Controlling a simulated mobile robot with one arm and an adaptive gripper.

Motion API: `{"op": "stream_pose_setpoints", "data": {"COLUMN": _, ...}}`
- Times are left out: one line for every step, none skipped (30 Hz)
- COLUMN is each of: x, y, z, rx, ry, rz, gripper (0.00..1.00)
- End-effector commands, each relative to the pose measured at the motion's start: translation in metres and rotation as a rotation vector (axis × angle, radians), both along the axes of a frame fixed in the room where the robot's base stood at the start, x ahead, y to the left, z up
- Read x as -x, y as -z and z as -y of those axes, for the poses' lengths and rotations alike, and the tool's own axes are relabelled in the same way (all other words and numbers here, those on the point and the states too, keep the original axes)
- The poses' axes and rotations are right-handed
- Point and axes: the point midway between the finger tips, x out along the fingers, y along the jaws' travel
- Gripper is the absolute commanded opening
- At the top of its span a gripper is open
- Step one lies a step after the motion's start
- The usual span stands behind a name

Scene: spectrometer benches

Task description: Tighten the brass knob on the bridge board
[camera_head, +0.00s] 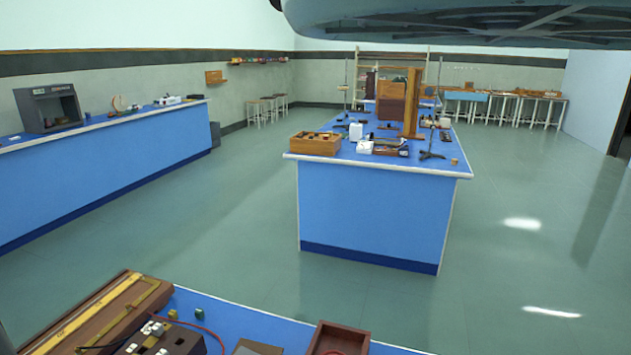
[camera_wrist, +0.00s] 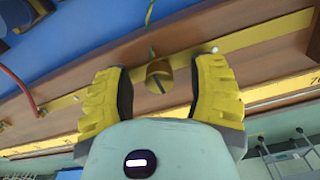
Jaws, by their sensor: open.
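In the wrist view my gripper (camera_wrist: 162,92) is open, with its two yellow, dark-padded fingers spread apart. The brass knob (camera_wrist: 158,76) is a short round cylinder with a dark slot or pin on its face. It shows in the gap between the fingers, with space visible on both sides. It sits on a brass strip along the wooden bridge board (camera_wrist: 125,75). In the head view the bridge board (camera_head: 100,318) lies at the lower left on the near blue bench; the knob cannot be made out there. My gripper is not in the head view.
Beside the board are a dark box with white tops (camera_head: 160,340), a green block (camera_head: 199,314) and a wooden tray (camera_head: 338,340). A red wire (camera_wrist: 18,92) runs to the board at left. A blue island bench (camera_head: 375,210) stands beyond open floor.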

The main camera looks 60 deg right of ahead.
Motion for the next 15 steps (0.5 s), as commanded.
{"op": "stream_pose_setpoints", "data": {"x": -0.0004, "y": -0.0005, "z": 0.0026, "rx": 0.002, "ry": -0.055, "rz": -0.003, "gripper": 0.57}}
{"op": "stream_pose_setpoints", "data": {"x": -0.0002, "y": 0.0002, "z": 0.0030, "rx": 0.002, "ry": -0.096, "rz": -0.004, "gripper": 0.57}}
{"op": "stream_pose_setpoints", "data": {"x": -0.0002, "y": 0.0006, "z": 0.0029, "rx": 0.001, "ry": -0.150, "rz": -0.003, "gripper": 0.57}}
{"op": "stream_pose_setpoints", "data": {"x": -0.0003, "y": 0.0006, "z": 0.0020, "rx": 0.000, "ry": -0.181, "rz": -0.002, "gripper": 0.57}}
{"op": "stream_pose_setpoints", "data": {"x": -0.0005, "y": 0.0004, "z": 0.0019, "rx": 0.000, "ry": -0.205, "rz": -0.002, "gripper": 0.57}}
{"op": "stream_pose_setpoints", "data": {"x": -0.0002, "y": 0.0003, "z": 0.0025, "rx": 0.001, "ry": -0.238, "rz": -0.004, "gripper": 0.57}}
{"op": "stream_pose_setpoints", "data": {"x": -0.0002, "y": 0.0003, "z": 0.0029, "rx": 0.002, "ry": -0.265, "rz": -0.004, "gripper": 0.57}}
{"op": "stream_pose_setpoints", "data": {"x": -0.0007, "y": 0.0002, "z": 0.0025, "rx": 0.002, "ry": -0.305, "rz": -0.002, "gripper": 0.57}}
{"op": "stream_pose_setpoints", "data": {"x": -0.0011, "y": 0.0002, "z": 0.0023, "rx": 0.001, "ry": -0.354, "rz": 0.000, "gripper": 0.57}}
{"op": "stream_pose_setpoints", "data": {"x": -0.0010, "y": 0.0009, "z": 0.0025, "rx": 0.001, "ry": -0.393, "rz": 0.000, "gripper": 0.57}}
{"op": "stream_pose_setpoints", "data": {"x": -0.0006, "y": 0.0014, "z": 0.0026, "rx": 0.002, "ry": -0.432, "rz": -0.001, "gripper": 0.57}}
{"op": "stream_pose_setpoints", "data": {"x": -0.0002, "y": 0.0018, "z": 0.0028, "rx": 0.002, "ry": -0.483, "rz": -0.003, "gripper": 0.57}}
{"op": "stream_pose_setpoints", "data": {"x": 0.0000, "y": 0.0020, "z": 0.0029, "rx": 0.002, "ry": -0.523, "rz": -0.003, "gripper": 0.57}}
{"op": "stream_pose_setpoints", "data": {"x": 0.0000, "y": 0.0019, "z": 0.0028, "rx": 0.002, "ry": -0.562, "rz": -0.003, "gripper": 0.57}}
{"op": "stream_pose_setpoints", "data": {"x": -0.0002, "y": 0.0016, "z": 0.0025, "rx": 0.001, "ry": -0.614, "rz": -0.003, "gripper": 0.57}}
